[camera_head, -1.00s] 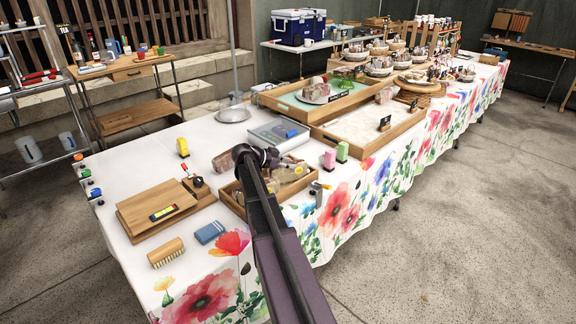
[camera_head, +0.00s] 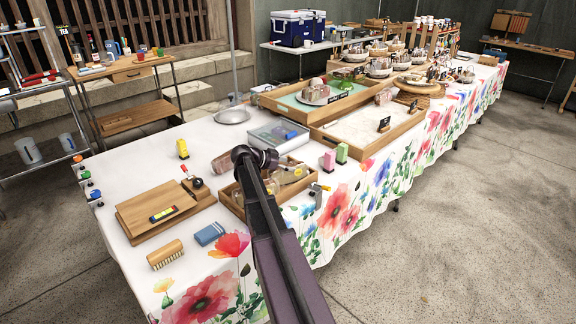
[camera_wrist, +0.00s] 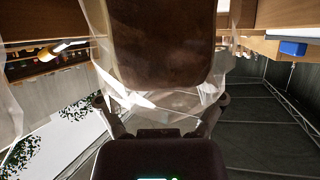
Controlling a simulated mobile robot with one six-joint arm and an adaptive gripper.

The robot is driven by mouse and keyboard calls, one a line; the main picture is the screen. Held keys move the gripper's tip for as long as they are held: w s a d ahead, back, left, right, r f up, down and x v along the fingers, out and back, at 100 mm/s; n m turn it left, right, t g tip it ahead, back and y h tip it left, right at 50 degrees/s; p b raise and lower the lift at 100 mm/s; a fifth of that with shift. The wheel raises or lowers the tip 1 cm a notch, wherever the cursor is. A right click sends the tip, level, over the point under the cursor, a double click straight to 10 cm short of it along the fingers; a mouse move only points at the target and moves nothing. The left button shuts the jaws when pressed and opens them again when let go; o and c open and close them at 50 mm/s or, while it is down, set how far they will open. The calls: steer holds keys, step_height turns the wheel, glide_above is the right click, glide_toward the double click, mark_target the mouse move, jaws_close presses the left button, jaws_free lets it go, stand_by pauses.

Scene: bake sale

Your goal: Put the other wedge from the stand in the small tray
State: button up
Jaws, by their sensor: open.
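In the wrist view a large brown piece in clear wrap (camera_wrist: 165,45) fills the space just beyond my gripper (camera_wrist: 160,104). The jaws are spread, with one finger on each side of the wrap; I cannot tell whether they touch it. In the head view my wrist hangs over the left side of a small wooden tray (camera_head: 300,187), and my fingertips are hidden. A brownish wrapped piece (camera_head: 222,163) shows beside my wrist. The tray holds pale wrapped or jar-like items, partly behind my arm. Farther back, a round stand (camera_head: 322,101) carries a pinkish-brown piece (camera_head: 317,87).
Two large shallow wooden trays (camera_head: 345,148) lie behind the small tray. Pink (camera_head: 329,161) and green (camera_head: 342,153) blocks stand to its right. A wooden board (camera_head: 150,205), brush (camera_head: 165,254) and blue block (camera_head: 209,234) lie left.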

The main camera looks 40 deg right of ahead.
steer(key=p+v, duration=0.5)
steer(key=v, duration=0.7)
steer(key=shift+s, duration=0.1)
stand_by(1.5)
